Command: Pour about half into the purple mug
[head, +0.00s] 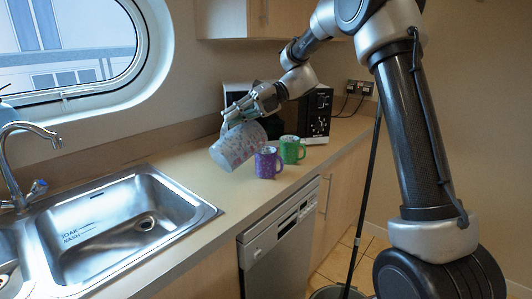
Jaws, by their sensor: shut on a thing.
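A green mug (289,150) stands upright behind and to the right of the purple mug. The insides of the mugs and pitcher are hidden or too small to read, and I cannot make out any stream.
A metal sink (185,210) with a tap (14,165) is set into the counter at left. A black appliance (317,114) stands behind the mugs. A dishwasher (280,240) is below the counter edge. Counter between sink and mugs is clear.

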